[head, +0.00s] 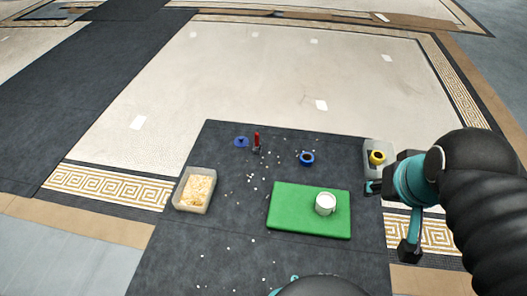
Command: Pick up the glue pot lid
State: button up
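A small flat blue piece with a raised middle (241,142), which looks like the glue pot lid, lies on the dark mat at the back left. A round blue pot with a dark open top (307,158), which looks like the glue pot, stands apart from it to the right. My gripper (389,218) is at the right, beyond the green board's right edge and far from the lid. Its two fingers are spread wide, with nothing seen between them.
A red-handled tool (257,142) stands close right of the lid. A white cup (325,204) sits on the green board (285,212). A bin of pale chips (178,203) is at left; a grey tray (386,147) holds a yellow item (377,157). Small white pieces litter the mat.

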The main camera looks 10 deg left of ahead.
aim_at(239, 142)
jog(key=k, duration=1)
jog(key=u, duration=1.8)
jog(key=i, duration=5.35)
jog(key=z, duration=3.9)
jog(key=i, duration=0.3)
jog(key=z, duration=0.15)
